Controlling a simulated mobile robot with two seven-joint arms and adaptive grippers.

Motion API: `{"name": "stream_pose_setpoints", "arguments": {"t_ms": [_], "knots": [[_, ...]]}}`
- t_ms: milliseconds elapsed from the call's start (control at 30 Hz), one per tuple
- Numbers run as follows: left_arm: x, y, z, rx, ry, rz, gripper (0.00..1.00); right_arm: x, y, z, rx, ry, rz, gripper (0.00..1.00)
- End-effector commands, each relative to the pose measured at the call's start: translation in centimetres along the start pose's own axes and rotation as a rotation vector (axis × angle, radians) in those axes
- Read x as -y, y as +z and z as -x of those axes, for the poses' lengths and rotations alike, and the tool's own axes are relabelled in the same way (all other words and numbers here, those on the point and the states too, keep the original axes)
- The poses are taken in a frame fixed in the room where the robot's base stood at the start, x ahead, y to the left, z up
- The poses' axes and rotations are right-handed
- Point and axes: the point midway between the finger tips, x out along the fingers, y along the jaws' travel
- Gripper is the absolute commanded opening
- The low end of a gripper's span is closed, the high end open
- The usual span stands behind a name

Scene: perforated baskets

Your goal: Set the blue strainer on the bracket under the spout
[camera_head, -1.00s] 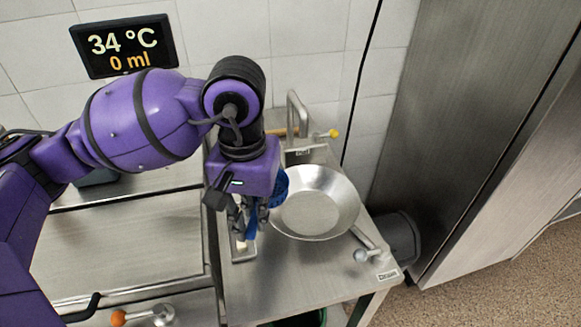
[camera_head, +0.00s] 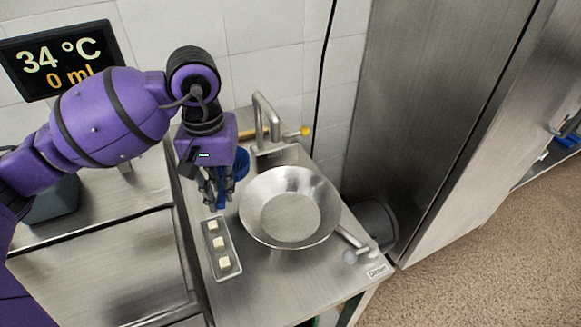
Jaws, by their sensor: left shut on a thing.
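The blue strainer (camera_head: 241,163) shows in part behind my left gripper (camera_head: 215,203). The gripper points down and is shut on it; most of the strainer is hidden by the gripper. The spout (camera_head: 262,107) is a bent metal tap at the back of the steel counter, to the right of the gripper. Below and in front of it sits a wide round metal basin (camera_head: 257,225). I cannot make out the bracket clearly. My right gripper is not in view.
A small tray (camera_head: 222,266) with several pale cubes lies on the counter left of the basin. A lever with a grey knob (camera_head: 349,257) and a drain label (camera_head: 378,271) are at the right. A display (camera_head: 62,60) reads 34 °C and 0 ml. A tall steel cabinet (camera_head: 430,120) stands at the right.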

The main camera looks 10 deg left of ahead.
Motion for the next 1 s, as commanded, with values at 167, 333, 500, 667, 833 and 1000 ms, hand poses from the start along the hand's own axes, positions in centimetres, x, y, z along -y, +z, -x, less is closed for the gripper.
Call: {"name": "stream_pose_setpoints", "arguments": {"t_ms": [167,333,500,667,833,1000], "knots": [[1.4,-3.2,-3.0,0.007,0.0,0.004,0.0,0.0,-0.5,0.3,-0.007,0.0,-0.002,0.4],[2.2,-5.2,-5.4,0.003,0.0,0.001,0.0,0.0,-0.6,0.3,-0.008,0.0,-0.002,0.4],[2.4,-6.0,-6.4,0.001,0.001,-0.001,0.0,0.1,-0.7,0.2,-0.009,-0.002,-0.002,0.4],[2.5,-6.4,-8.0,0.004,0.001,-0.001,0.0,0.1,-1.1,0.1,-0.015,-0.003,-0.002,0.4],[2.6,-6.4,-9.9,0.0,0.001,-0.001,0.0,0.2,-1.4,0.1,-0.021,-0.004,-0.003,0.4],[2.6,-6.5,-9.9,-0.001,0.0,-0.002,0.0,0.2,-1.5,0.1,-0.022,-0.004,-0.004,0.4]]}}
